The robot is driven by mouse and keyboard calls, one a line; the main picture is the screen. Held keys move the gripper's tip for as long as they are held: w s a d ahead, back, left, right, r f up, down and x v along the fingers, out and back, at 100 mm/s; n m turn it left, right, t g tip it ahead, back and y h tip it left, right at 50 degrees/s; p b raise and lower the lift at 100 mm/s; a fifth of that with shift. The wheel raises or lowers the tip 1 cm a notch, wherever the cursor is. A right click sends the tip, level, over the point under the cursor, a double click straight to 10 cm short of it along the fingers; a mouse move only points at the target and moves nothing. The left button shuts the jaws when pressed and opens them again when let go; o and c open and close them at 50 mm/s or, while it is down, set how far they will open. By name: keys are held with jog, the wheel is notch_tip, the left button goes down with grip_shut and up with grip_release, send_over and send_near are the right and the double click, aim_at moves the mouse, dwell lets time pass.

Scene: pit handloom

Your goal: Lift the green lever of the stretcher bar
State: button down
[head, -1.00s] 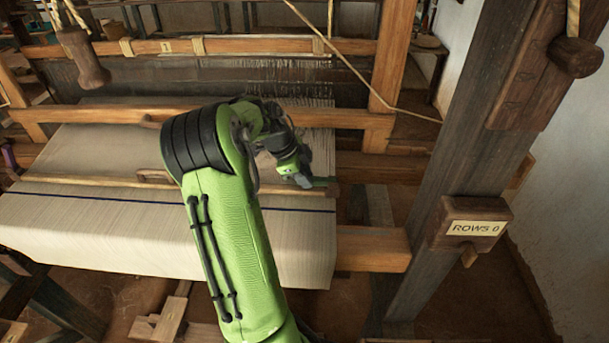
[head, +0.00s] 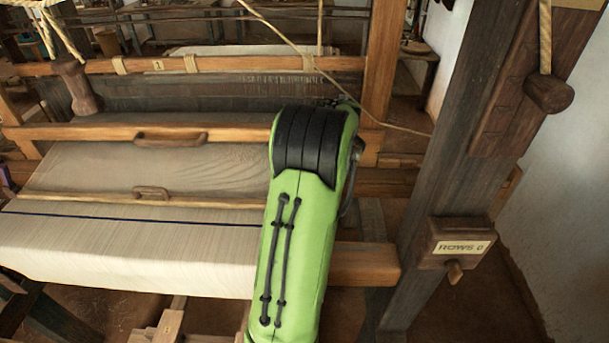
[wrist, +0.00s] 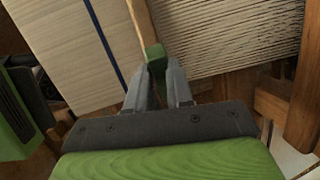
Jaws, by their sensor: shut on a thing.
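The green lever (wrist: 155,57) shows in the wrist view at the end of the wooden stretcher bar (wrist: 140,20). My gripper (wrist: 159,78) is shut on the lever, with one grey finger on each side of it. In the head view the stretcher bar (head: 95,196) lies across the pale cloth, with a small wooden handle (head: 150,193) on it. There my own arm hides the lever, the bar's right end and my gripper.
The pale cloth (head: 120,245) with a dark blue stripe hangs over the front beam (head: 360,263). A beam with a handle (head: 172,138) crosses behind the stretcher bar. A thick post (head: 440,170) with a "ROWS 0" box (head: 462,243) stands at the right.

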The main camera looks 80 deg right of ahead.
jog(key=shift+s+r+t+p, duration=0.4)
jog(key=shift+r+p, duration=0.05)
jog(key=shift+p, duration=0.2)
jog(key=t+p, duration=0.1)
jog(key=s+t+p, duration=0.1)
jog(key=shift+s+r+t+y+p, duration=0.2)
jog(key=shift+s+t+y+p, duration=0.05)
jog(key=shift+t+y+p, duration=0.15)
jog(key=shift+s+t, duration=0.15)
jog(key=shift+t, duration=0.15)
jog(key=c, duration=1)
grip_release()
